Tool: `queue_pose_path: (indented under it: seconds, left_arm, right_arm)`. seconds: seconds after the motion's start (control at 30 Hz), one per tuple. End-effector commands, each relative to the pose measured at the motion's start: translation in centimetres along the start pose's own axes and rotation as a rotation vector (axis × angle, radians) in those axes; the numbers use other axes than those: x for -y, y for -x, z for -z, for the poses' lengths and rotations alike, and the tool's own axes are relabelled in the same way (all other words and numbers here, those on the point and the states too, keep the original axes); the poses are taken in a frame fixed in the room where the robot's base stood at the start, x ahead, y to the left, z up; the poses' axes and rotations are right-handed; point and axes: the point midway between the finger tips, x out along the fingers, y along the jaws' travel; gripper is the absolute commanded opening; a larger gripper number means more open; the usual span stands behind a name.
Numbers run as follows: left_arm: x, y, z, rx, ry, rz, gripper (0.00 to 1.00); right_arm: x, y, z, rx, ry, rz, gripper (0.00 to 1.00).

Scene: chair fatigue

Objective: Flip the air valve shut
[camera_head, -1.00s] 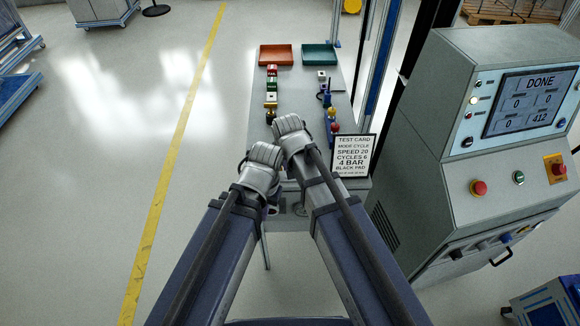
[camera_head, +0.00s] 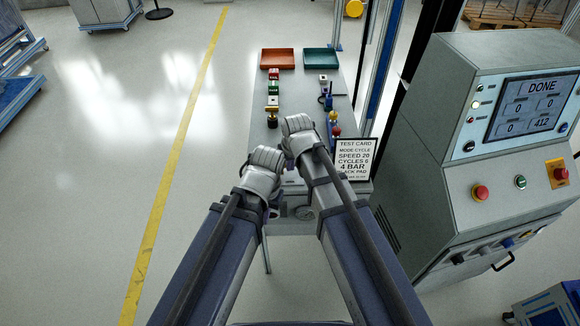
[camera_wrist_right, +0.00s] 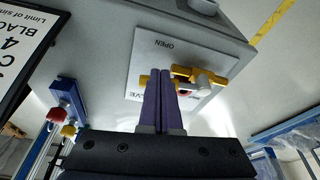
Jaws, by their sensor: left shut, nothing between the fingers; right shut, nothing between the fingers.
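The air valve's white label plate (camera_wrist_right: 145,48) shows in the right wrist view, with OPEN printed near its upper edge and a partly hidden word lower down. A yellow valve handle (camera_wrist_right: 205,76) lies across the plate, with pale metal fittings and a bit of red beside it. My right gripper (camera_wrist_right: 165,76) is shut and empty; its purple fingers are in front of the handle's left part and hide it. Whether they touch cannot be told. In the head view, my right gripper (camera_head: 297,124) and my left gripper (camera_head: 267,156) are close together; the left is shut.
A test card (camera_head: 356,159) stands just right of my right gripper. Behind, a narrow table holds several small blocks, a red tray (camera_head: 277,58) and a teal tray (camera_head: 322,58). A control cabinet (camera_head: 430,150) stands at right.

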Motion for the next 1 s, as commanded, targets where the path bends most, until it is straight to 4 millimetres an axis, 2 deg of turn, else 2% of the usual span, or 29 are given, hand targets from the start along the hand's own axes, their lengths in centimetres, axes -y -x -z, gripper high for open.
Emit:
queue_pose_path:
  seconds: [0.47,1.0]
  left_arm:
    - [0.0,0.0,0.0,0.000,0.000,0.000,0.00]
    - [0.0,0.0,0.0,0.000,0.000,0.000,0.00]
  right_arm:
    - [-0.8,-1.0,3.3,0.000,0.404,0.126,0.00]
    - [0.2,-2.1,6.8,0.000,0.895,0.277,0.00]
